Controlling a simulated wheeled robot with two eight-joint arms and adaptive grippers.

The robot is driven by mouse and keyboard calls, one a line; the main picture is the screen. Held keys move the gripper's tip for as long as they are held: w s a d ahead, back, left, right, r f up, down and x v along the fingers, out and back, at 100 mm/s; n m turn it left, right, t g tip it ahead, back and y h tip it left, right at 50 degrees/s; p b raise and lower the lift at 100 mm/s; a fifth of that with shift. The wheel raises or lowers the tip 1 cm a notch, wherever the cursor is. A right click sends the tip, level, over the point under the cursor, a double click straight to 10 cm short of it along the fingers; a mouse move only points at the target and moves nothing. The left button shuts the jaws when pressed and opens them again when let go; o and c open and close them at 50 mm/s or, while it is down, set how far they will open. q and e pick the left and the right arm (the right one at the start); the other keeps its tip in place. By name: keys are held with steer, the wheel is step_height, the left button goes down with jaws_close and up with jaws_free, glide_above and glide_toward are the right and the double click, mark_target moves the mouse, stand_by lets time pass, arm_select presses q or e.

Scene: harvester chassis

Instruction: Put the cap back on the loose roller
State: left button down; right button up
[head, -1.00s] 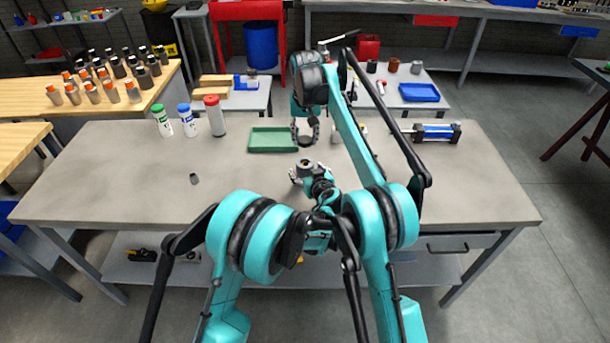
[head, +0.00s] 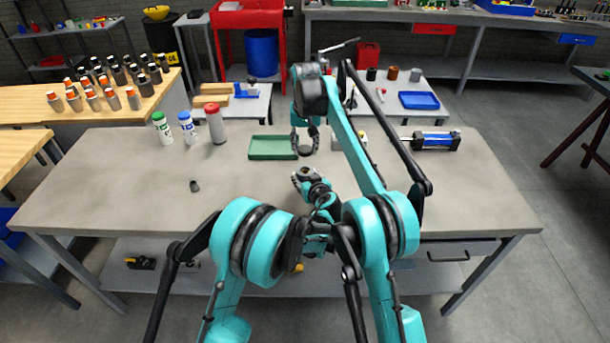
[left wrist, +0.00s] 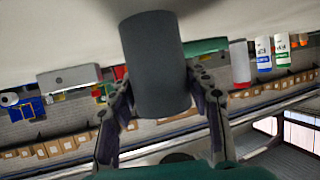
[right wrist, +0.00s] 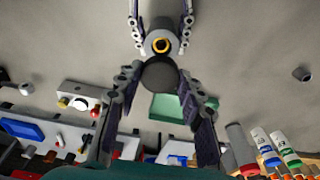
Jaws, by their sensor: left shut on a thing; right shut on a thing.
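My left gripper (head: 306,178) is shut on the loose roller (left wrist: 157,65), a plain grey cylinder, and holds it over the middle of the bench. In the right wrist view the roller's end (right wrist: 161,43) faces my right gripper and shows a yellow ring around a dark centre. My right gripper (head: 305,138) is shut on the cap (right wrist: 159,75), a dark round piece, on the far side of the roller. The cap and roller end look close and roughly in line in the right wrist view; I cannot tell whether they touch.
A green tray (head: 273,147) lies behind the grippers. Green-, blue- and red-topped containers (head: 216,125) stand back left. A small dark cylinder (head: 194,186) stands alone on the bench (head: 110,195). A blue cylinder unit (head: 436,140) lies back right. The front right of the bench is clear.

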glide_above(305, 172)
steer(key=shift+s+f, duration=0.2)
steer(key=shift+f, duration=1.95)
steer(key=shift+f, duration=0.1)
steer(key=shift+f, duration=0.75)
steer(key=shift+o, duration=0.2)
steer(key=shift+f, duration=0.85)
steer(key=shift+r, duration=0.5)
steer(key=shift+c, duration=0.5)
steer(key=shift+f, duration=0.65)
steer(key=shift+r, duration=0.5)
steer(key=shift+c, duration=1.2)
steer(key=shift+r, duration=0.35)
